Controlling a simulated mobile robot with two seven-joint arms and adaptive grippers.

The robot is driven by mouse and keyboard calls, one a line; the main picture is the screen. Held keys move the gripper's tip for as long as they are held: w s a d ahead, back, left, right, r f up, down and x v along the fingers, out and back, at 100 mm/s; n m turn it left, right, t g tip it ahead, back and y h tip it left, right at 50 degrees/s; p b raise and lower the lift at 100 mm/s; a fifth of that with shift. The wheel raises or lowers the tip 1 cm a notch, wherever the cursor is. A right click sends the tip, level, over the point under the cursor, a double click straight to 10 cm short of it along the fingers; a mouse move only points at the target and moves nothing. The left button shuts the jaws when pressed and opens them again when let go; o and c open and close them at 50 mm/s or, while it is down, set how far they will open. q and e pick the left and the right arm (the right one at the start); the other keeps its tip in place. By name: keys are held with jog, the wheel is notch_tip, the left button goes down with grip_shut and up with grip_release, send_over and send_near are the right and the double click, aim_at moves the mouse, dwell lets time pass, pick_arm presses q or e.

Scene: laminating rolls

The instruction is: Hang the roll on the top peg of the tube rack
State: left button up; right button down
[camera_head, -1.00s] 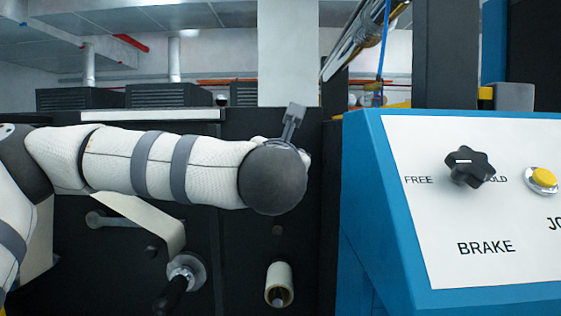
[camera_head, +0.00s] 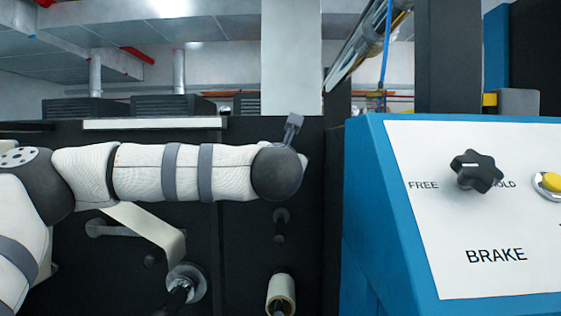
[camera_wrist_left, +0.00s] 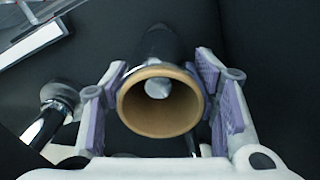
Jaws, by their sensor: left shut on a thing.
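My left gripper (camera_wrist_left: 162,92) is shut on a roll (camera_wrist_left: 123,106) in the left wrist view, with purple-padded fingers on both sides of it. The roll has a brown core, and its open end faces the camera. A pale round spot shows inside the bore; I cannot tell whether it is a peg end or the far opening. In the head view my forearm hides most of this gripper and the roll. A bare dark peg (camera_head: 281,226) stands out from the black panel below my arm. A pale tube (camera_head: 281,292) sits on a lower peg. My right gripper is not in view.
A blue console (camera_head: 375,200) with a white panel and black brake knob (camera_head: 475,171) stands close on the right. A round metal fitting (camera_head: 187,282) and a pale strip (camera_head: 150,228) are on the black machine face at the left.

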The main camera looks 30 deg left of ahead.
pick_arm(q)
jog(key=shift+b+x, duration=0.4)
jog(key=shift+x, duration=3.1)
jog(key=shift+r, duration=0.1)
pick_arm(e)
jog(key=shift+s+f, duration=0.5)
pick_arm(q)
jog(key=shift+s+r, duration=0.1)
jog(key=o, duration=1.4)
jog(key=shift+c, duration=0.2)
jog(key=shift+r, duration=0.1)
jog(key=v, duration=1.2)
jog(key=shift+f, duration=0.4)
